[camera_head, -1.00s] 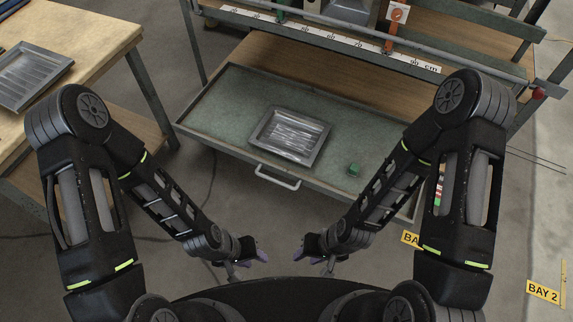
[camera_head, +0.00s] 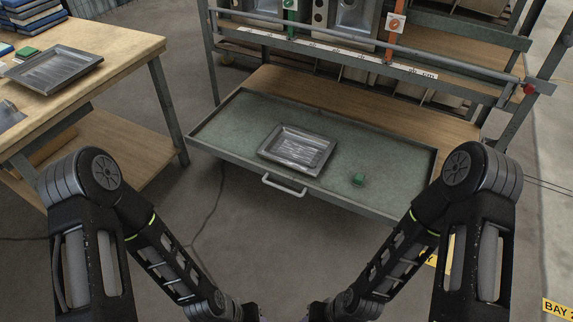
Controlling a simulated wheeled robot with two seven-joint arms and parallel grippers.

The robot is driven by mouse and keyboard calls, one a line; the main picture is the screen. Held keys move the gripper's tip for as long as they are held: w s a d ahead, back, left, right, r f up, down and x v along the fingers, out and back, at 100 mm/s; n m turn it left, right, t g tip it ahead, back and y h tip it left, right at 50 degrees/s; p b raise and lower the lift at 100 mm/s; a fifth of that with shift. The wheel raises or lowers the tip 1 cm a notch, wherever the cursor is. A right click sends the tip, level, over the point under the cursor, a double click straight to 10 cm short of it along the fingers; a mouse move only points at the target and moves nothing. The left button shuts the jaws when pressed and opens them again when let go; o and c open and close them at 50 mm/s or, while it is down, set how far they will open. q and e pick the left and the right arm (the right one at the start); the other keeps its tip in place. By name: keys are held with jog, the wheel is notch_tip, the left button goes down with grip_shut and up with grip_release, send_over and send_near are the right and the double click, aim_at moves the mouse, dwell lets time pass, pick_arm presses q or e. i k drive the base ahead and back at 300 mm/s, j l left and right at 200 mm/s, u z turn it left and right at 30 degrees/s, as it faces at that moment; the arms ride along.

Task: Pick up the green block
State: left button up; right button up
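The green block (camera_head: 358,180) is a small dark green cube. It sits in the open drawer (camera_head: 225,128) of the workbench, to the right of a grey metal tray (camera_head: 297,148) and apart from it. My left arm comes in from the left and my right arm from the right, both below the drawer in the picture. Both forearms run down to the bottom edge, where the grippers are cut off. Neither arm touches the block. Another green block (camera_head: 27,53) lies on the wooden table at the upper left.
The wooden table (camera_head: 125,52) holds a metal tray (camera_head: 55,70) and blue books or binders (camera_head: 30,12). The drawer has a front handle (camera_head: 284,185). A ruler strip and rail cross the bench above the drawer. The drawer floor around the block is mostly clear.

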aim_at(359, 179)
jog(key=l+u, duration=0.1)
jog(key=u, duration=0.5)
jog(key=i+l+u, duration=0.2)
jog(key=l+u, duration=0.25)
jog(key=l, duration=0.3)
jog(key=l+u, duration=0.45)
jog(key=l, duration=1.25)
